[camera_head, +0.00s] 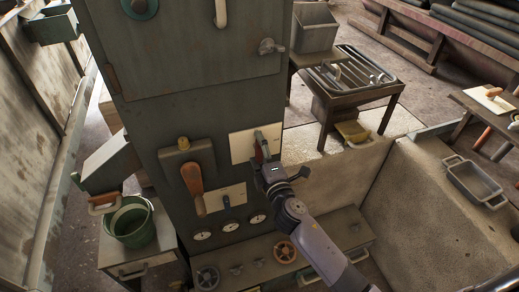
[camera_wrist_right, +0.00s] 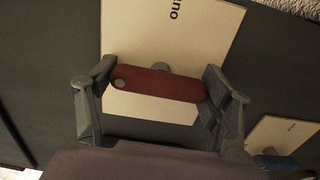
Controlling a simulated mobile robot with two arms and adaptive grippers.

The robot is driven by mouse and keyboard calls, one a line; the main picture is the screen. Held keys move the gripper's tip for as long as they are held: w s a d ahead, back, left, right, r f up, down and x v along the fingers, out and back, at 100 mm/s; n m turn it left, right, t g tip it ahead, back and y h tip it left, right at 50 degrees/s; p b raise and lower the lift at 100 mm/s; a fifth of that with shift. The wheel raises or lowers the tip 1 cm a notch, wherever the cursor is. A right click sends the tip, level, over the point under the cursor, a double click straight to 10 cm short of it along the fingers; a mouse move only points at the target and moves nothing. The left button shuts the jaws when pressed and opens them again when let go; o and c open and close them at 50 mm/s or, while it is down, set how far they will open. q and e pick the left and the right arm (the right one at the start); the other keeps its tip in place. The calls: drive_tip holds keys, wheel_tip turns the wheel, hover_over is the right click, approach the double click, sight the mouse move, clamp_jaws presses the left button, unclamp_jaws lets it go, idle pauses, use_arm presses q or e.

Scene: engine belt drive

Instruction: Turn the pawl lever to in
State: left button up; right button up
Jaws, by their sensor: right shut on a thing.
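The pawl lever, a dark red bar, is on a cream plate (camera_head: 241,147) on the front of the dark green cabinet. In the right wrist view the lever (camera_wrist_right: 157,85) lies nearly crosswise over its plate (camera_wrist_right: 170,35), on a grey pivot. My right gripper (camera_head: 262,158) reaches up from below right. In the wrist view its fingers (camera_wrist_right: 158,76) are shut on the lever's two ends. In the head view the gripper hides part of the lever. My left gripper is not in view.
A brown-handled lever (camera_head: 193,184) sticks out left of the plate. A smaller cream plate (camera_head: 226,198) with a small knob is below, above several round gauges (camera_head: 230,226). Handwheels (camera_head: 285,251) stand lower. A green bucket (camera_head: 132,222) is at left, a wooden stand (camera_head: 345,105) at right.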

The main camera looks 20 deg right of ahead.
idle(0.5)
drive_tip(key=o, duration=1.2)
drive_tip(key=shift+s, duration=0.1)
drive_tip(key=s, duration=1.1)
drive_tip(key=shift+s+d, duration=0.2)
drive_tip(key=shift+s, duration=0.2)
